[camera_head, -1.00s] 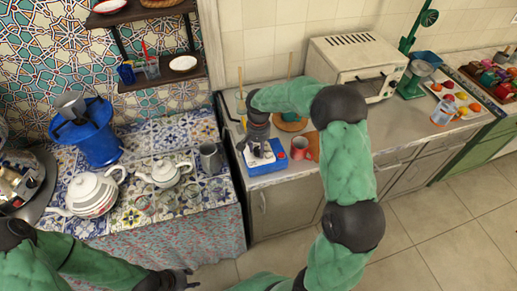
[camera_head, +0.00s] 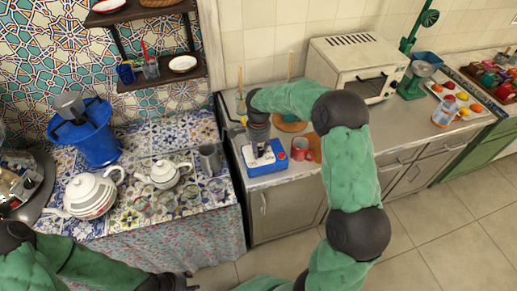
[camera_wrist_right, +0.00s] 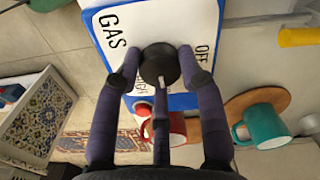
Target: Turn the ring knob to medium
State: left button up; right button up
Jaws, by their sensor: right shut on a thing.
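The gas burner unit is a white panel with blue edges (camera_head: 279,163) on the counter. It also shows in the right wrist view (camera_wrist_right: 121,14), lettered GAS, OFF and a partly hidden word that looks like HIGH. A round black knob (camera_wrist_right: 157,62) is on the panel. My right gripper (camera_wrist_right: 160,78) points down at the panel, with its fingers shut on the knob from both sides. In the head view my right gripper (camera_head: 259,143) hides the knob. The knob's setting cannot be read clearly. My left gripper (camera_head: 180,282) is low at the bottom edge, away from the panel, its fingers unclear.
A red mug (camera_head: 302,149) stands close to the right of the panel. A teal mug (camera_wrist_right: 265,125) shows in the right wrist view. A grey metal mug (camera_head: 210,159) and white teapots (camera_head: 93,195) stand on the tiled table at left. A white oven (camera_head: 350,62) is behind.

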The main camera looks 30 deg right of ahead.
aim_at(259, 150)
dwell(0.3)
jog(key=o, duration=1.2)
jog(key=shift+c, duration=0.2)
notch_tip(259, 150, up, 12)
